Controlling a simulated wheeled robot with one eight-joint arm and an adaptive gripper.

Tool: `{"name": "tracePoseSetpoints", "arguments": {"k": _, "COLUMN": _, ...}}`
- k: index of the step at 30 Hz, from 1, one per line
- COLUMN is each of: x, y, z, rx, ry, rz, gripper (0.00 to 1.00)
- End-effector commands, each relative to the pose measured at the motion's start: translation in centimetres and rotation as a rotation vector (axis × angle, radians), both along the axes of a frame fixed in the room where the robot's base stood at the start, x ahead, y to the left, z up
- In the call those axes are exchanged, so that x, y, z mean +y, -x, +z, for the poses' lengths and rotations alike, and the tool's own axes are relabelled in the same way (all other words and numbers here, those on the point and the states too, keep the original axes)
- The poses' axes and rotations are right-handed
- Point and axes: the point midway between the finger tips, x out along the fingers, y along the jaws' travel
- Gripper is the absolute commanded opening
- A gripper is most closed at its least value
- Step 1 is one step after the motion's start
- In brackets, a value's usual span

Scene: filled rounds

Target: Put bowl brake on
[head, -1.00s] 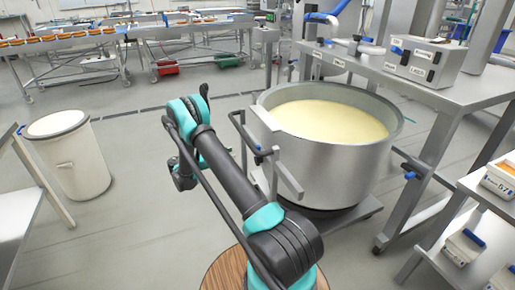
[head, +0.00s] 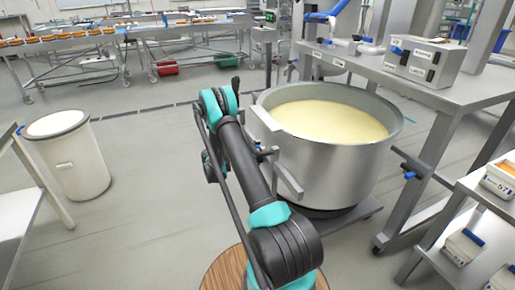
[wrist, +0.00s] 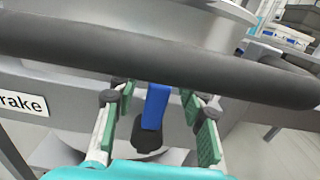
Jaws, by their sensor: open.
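The steel bowl (head: 345,172), filled with pale yellow dough or batter (head: 330,118), stands right of my arm on a low wheeled base (head: 360,214). In the wrist view a blue lever (wrist: 156,105) with a black end hangs under a thick dark bar (wrist: 150,50). A white label (wrist: 22,103) reading "rake", its start cut off, sits left of the lever. My gripper (wrist: 159,98) is open, with green-padded fingers on both sides of the blue lever. Gaps show between lever and pads. In the head view my arm hides most of the gripper and lever.
A steel bench (head: 440,95) with a control box (head: 425,62) stands close behind and right of the bowl. A white bin (head: 72,155) is at the left. Shelves with boxes (head: 463,247) are at the lower right. Floor between bin and arm is clear.

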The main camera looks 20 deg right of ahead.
Motion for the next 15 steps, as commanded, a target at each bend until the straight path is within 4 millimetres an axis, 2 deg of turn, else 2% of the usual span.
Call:
{"name": "tracePoseSetpoints", "arguments": {"k": 8, "x": -0.11, "y": 0.00, "z": 0.00, "rx": 0.000, "ry": 0.000, "rz": 0.000, "gripper": 0.40}}
{"name": "tracePoseSetpoints", "arguments": {"k": 15, "x": -0.10, "y": -0.01, "z": 0.00, "rx": 0.000, "ry": 0.000, "rz": 0.000, "gripper": 0.10}}
